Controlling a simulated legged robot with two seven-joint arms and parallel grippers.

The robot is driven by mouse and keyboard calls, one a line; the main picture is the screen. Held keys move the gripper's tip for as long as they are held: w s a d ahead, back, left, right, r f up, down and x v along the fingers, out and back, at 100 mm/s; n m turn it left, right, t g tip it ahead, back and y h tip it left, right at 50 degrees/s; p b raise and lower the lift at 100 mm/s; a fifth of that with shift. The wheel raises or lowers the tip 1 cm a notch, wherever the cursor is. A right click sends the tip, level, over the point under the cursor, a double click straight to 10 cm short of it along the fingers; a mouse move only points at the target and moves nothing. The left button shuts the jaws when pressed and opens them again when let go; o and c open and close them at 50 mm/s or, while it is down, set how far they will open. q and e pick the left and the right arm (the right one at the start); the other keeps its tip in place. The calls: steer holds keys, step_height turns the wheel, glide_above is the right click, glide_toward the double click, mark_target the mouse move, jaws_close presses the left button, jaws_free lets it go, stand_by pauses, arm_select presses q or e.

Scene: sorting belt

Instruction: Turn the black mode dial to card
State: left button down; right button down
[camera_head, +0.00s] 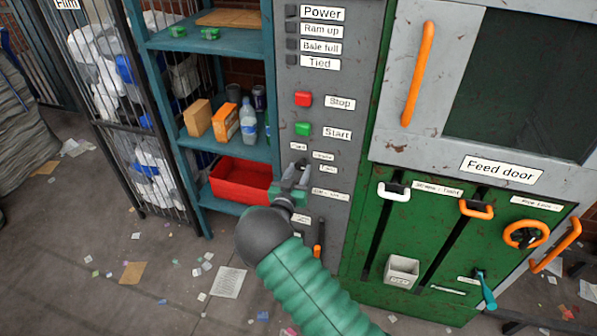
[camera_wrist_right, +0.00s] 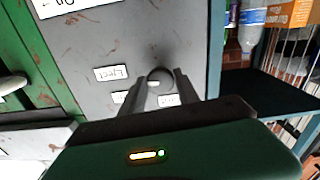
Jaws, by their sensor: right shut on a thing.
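The mode dial (camera_wrist_right: 160,76) shows in the right wrist view as a dark round knob on the grey control panel (camera_head: 320,225). My right gripper (camera_head: 293,176) is at the panel below the green Start button. In the right wrist view its two fingers (camera_wrist_right: 161,86) stand on either side of the dial and are shut on it. Small white labels (camera_wrist_right: 112,72) surround the dial; their words are too small or turned to read surely. In the head view the gripper hides most of the dial, so its pointing direction cannot be told. My left gripper is not in view.
The red Stop button (camera_head: 303,99) and green Start button (camera_head: 303,129) sit above my gripper. A blue shelf (camera_head: 225,45) with a red bin (camera_head: 240,181) stands close on the left. The green baler front with an orange handle (camera_head: 417,73) is on the right.

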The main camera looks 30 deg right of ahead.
steer(key=n, duration=0.5)
steer(key=shift+p, duration=0.4)
steer(key=n, duration=0.4)
steer(key=shift+r+n+p, duration=0.1)
steer(key=shift+n+p, duration=0.2)
steer(key=shift+p, duration=0.1)
steer(key=n, duration=0.5)
steer(key=shift+p, duration=0.35)
steer(key=shift+n, duration=2.2)
steer(key=c, duration=1.3)
jaws_free()
steer(key=shift+c, duration=0.2)
steer(key=o, duration=0.4)
steer(key=shift+w, duration=0.1)
steer(key=shift+o, duration=0.2)
